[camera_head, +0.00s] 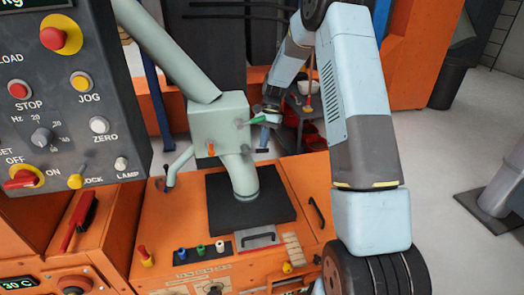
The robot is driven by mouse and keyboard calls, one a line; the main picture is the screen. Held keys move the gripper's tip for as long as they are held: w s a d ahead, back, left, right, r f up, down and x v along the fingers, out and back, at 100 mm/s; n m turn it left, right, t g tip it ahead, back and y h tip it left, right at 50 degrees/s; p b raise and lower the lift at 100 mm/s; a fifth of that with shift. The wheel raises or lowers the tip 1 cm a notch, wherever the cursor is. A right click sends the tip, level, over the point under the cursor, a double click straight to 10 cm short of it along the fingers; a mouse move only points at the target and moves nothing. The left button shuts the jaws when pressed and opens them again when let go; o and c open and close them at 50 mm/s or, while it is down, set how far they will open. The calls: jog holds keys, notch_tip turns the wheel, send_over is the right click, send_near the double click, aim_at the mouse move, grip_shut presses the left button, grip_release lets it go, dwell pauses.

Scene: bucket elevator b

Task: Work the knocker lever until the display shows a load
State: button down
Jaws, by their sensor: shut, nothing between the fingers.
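The pale green chute box (219,118) stands above the orange machine top. A short lever with a green tip (257,120) sticks out from its right side; I cannot tell for sure that this is the knocker lever. My gripper (270,112) is shut and empty, just right of the box at the green tip. It is small here, and I cannot tell whether it touches the tip. The display (30,4) at the top left is cut off; only "kg" shows, no readable load.
The grey control panel (100,120) with knobs and buttons fills the left side. A pale green pipe (167,45) runs into the box from above. Bare floor (450,140) lies at the right.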

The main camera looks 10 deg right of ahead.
jog(key=shift+s+d+f, duration=0.1)
jog(key=shift+s+f, duration=0.1)
jog(key=shift+f, duration=0.95)
jog(key=shift+s+f, duration=0.2)
jog(key=shift+f, duration=0.9)
jog(key=shift+w+d+r, duration=0.8)
jog(key=shift+w+d, duration=0.05)
jog(key=shift+w, duration=0.05)
send_near(265, 151)
jog(key=shift+w+d+f, duration=0.1)
jog(key=shift+w+d, duration=0.15)
jog(key=shift+w, duration=0.4)
jog(key=shift+w+d+f, duration=0.1)
jog(key=shift+w+d, duration=0.1)
jog(key=shift+w, duration=0.45)
jog(key=shift+w+d+f, duration=0.1)
jog(key=shift+w+d, duration=0.15)
jog(key=shift+w, duration=0.4)
